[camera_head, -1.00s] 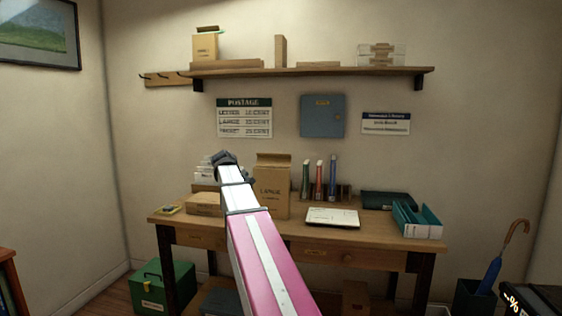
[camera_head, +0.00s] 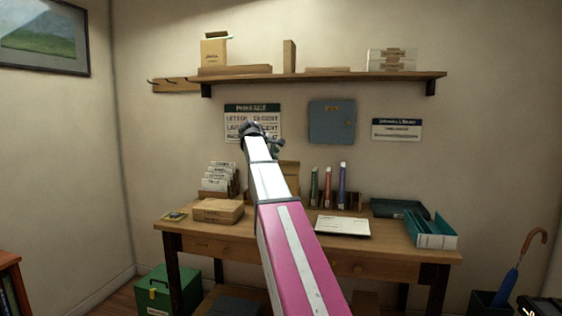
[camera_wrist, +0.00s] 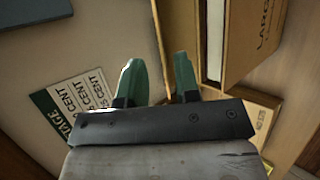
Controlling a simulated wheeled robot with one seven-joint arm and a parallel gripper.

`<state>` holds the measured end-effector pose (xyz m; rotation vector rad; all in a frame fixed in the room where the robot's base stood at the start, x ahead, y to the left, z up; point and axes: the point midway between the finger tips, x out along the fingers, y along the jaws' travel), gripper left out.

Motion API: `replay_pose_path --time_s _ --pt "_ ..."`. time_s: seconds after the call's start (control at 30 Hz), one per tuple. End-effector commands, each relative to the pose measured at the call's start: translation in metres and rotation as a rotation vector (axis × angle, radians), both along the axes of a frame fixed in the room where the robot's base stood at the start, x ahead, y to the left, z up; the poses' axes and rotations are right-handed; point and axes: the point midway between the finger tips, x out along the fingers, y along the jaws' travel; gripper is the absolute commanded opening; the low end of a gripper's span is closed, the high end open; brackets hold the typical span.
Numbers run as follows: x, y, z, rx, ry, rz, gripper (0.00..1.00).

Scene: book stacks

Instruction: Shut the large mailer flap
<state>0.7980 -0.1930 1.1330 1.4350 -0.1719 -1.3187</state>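The large mailer (camera_wrist: 262,45) is a brown cardboard box with "LARGE" on its face, at the right of the wrist view. In the head view the mailer (camera_head: 290,175) stands on the desk, mostly hidden behind my arm. My gripper (camera_wrist: 158,75) has two teal fingers spread apart, with wall and a cardboard edge showing between them. I cannot tell whether a finger touches the flap. In the head view my gripper (camera_head: 263,133) is above the mailer, before the postage sign.
A shelf (camera_head: 320,77) with boxes runs above.

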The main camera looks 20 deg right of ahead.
Motion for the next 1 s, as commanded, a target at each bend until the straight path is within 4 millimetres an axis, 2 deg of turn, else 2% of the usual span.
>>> replay_pose_path --time_s 0.1,0.3,0.7,0.73,0.8,0.83,1.0 --pt "0.008 -0.016 -0.013 0.000 0.001 -0.002 0.30" --pt "0.016 -0.031 -0.026 0.001 0.000 -0.001 0.30" --pt "0.018 -0.036 -0.031 0.002 0.000 0.000 0.30" --pt "0.018 -0.036 -0.031 0.002 0.000 0.000 0.27" --pt "0.018 -0.036 -0.031 0.001 0.000 -0.001 0.04" --pt "0.018 -0.036 -0.031 0.001 0.000 -0.001 0.00" --pt "0.018 -0.036 -0.030 0.001 0.000 -0.001 0.00"
